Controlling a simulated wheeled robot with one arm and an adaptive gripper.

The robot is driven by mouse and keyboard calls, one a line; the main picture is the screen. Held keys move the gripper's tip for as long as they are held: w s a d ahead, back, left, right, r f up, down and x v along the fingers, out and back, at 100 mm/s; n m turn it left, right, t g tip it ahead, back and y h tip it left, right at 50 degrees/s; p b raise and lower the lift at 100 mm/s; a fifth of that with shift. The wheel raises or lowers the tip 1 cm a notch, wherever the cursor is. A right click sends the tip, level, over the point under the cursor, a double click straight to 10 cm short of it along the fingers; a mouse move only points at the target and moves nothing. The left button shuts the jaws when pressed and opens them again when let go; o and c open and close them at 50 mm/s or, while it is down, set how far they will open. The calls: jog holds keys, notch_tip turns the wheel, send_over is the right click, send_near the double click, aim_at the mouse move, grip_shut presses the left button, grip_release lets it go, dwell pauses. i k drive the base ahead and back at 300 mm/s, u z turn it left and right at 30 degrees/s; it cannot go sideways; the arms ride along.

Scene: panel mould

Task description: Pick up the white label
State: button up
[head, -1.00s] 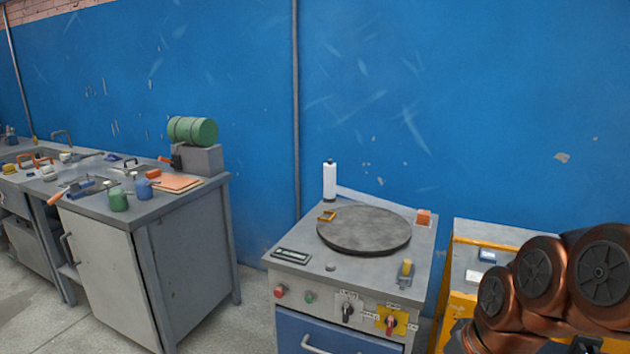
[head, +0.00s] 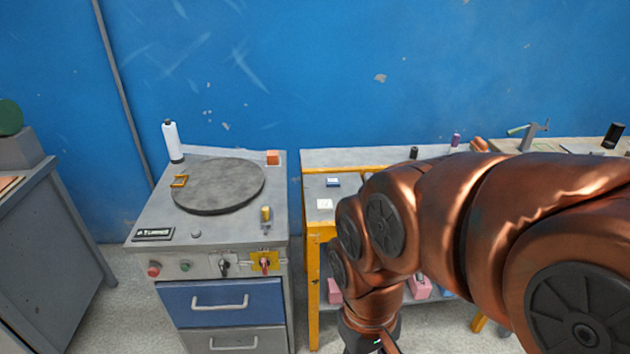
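A small white flat piece (head: 325,204), which looks like the white label, lies on the left part of the yellow-framed bench in the head view. It is too small to read. My copper arm reaches in from the right, and its links pass just right of the white piece and hide part of the bench top. The arm bends down to the bottom edge of the view. My gripper's fingers are not visible there.
A small blue-and-white item (head: 333,183) lies behind the white piece. To the left stands a grey cabinet (head: 240,226) with a round dark plate (head: 218,186), a white bottle (head: 173,142) and a black nameplate (head: 153,234). A hammer (head: 528,133) is at the back right.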

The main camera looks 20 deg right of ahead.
aim_at(324, 205)
jog(key=z, duration=0.45)
jog(key=k, duration=1.3)
jog(key=u, duration=0.8)
jog(key=i, duration=0.65)
jog(key=u, duration=0.85)
jog(key=i, duration=1.55)
jog(key=z, duration=1.2)
jog(key=i, duration=0.45)
jog(key=z, duration=0.55)
